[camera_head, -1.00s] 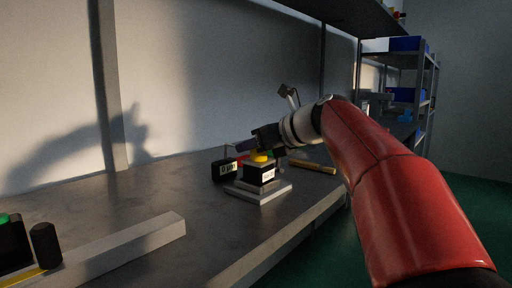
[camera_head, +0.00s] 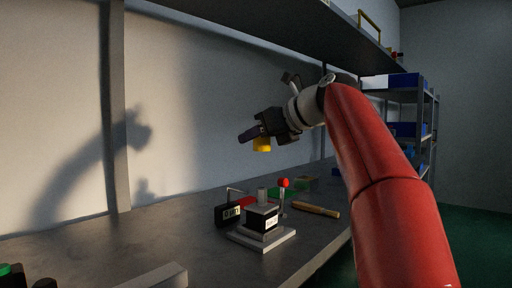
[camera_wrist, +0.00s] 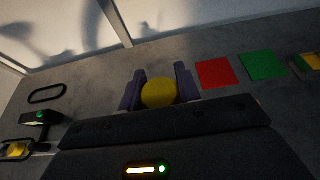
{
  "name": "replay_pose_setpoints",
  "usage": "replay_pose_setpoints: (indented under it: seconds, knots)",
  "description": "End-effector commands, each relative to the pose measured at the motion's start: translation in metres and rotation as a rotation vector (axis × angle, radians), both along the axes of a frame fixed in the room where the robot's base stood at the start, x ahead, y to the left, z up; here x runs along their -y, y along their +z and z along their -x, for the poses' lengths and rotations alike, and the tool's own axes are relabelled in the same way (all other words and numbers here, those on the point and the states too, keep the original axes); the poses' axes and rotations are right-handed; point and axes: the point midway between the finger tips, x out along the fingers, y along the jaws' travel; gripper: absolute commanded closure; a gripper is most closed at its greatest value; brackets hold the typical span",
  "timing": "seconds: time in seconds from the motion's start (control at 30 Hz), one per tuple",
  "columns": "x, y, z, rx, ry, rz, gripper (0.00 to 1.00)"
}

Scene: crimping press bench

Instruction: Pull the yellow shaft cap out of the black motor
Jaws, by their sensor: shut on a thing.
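The yellow shaft cap (camera_head: 262,145) is held in the air between the fingers of my gripper (camera_head: 250,136), above the bench. In the wrist view the cap (camera_wrist: 159,93) sits between the two purple fingers of my gripper (camera_wrist: 160,90), which are shut on it. The black motor (camera_head: 262,219) stands upright on a light grey stepped base on the bench, below and clear of the cap. A grey stub stands bare on top of the motor. The motor is not clearly seen in the wrist view.
A wooden-handled tool (camera_head: 315,210) lies to the right. Red (camera_wrist: 216,73) and green (camera_wrist: 262,66) squares lie on the bench. A shelf (camera_head: 270,30) hangs above.

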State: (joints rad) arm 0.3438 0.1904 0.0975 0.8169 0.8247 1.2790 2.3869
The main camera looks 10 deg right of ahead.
Motion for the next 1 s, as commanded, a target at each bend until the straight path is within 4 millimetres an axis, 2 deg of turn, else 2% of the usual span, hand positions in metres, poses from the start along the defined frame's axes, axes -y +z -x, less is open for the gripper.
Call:
replay_pose_setpoints:
  seconds: [0.43,0.73,1.0]
  knots:
    - [0.000,0.006,0.000,0.000,0.000,0.000,0.88]
    - [0.000,0.028,-0.002,0.003,0.003,0.000,0.88]
    - [0.000,0.035,0.000,0.000,-0.001,0.000,0.88]
